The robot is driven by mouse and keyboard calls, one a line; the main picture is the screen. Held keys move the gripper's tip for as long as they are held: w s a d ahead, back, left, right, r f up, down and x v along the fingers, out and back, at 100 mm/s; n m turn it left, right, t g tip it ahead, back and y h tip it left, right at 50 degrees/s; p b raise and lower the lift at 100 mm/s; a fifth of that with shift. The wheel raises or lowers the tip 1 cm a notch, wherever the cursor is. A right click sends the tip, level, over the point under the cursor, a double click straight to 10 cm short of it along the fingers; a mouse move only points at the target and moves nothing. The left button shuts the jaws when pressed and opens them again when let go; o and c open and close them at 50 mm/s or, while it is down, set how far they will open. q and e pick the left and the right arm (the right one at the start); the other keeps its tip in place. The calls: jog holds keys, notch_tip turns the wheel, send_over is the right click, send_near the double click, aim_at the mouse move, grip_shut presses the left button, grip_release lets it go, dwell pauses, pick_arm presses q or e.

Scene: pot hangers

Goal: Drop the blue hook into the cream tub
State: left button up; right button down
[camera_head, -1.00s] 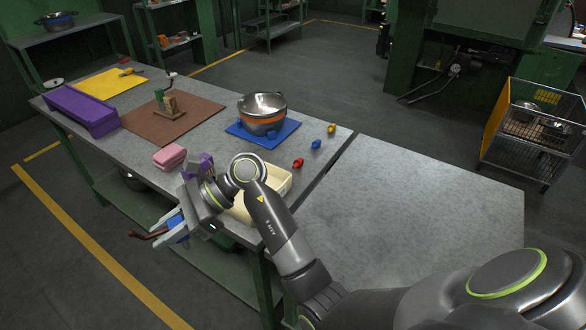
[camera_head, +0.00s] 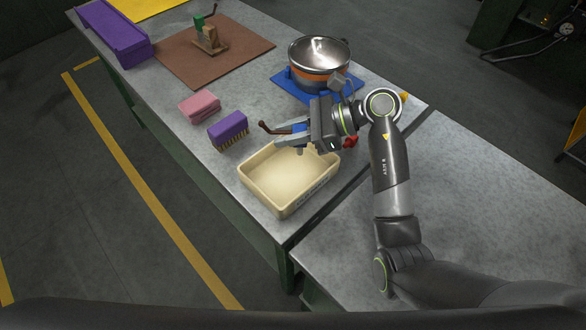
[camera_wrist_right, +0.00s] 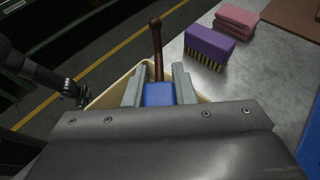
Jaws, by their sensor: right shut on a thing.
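The blue hook has a blue block (camera_head: 299,127) with a curved brown prong (camera_head: 270,128). My right gripper (camera_head: 292,140) is shut on the block, which shows between the fingers in the wrist view (camera_wrist_right: 158,94). The cream tub (camera_head: 288,208) stands on the grey table and its inside looks empty. The gripper and hook are above the tub's far side in the head view. In the wrist view the tub's rim (camera_wrist_right: 108,95) shows below and behind the fingers. A dark arm end, seemingly my left gripper (camera_wrist_right: 80,95), shows small at the left; its jaws are unclear.
A steel pot (camera_head: 320,52) with an orange band sits on a blue mat (camera_head: 283,88). A red hook (camera_head: 350,142) lies right of the gripper. The table's front edge is close to the tub.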

jog(key=shift+s+f, duration=0.1)
jog(key=shift+f, duration=0.35)
pick_arm(q)
jog(key=shift+s+a+f, duration=0.3)
jog(key=shift+s+a, duration=0.05)
jog(key=shift+s, duration=0.25)
pick_arm(e)
jog(key=shift+s+f, duration=0.1)
jog(key=shift+f, duration=0.1)
jog(key=c, duration=1.1)
grip_release()
jog(key=shift+a, duration=0.1)
pick_arm(q)
jog(key=shift+w, duration=0.35)
jog(key=shift+d, duration=0.1)
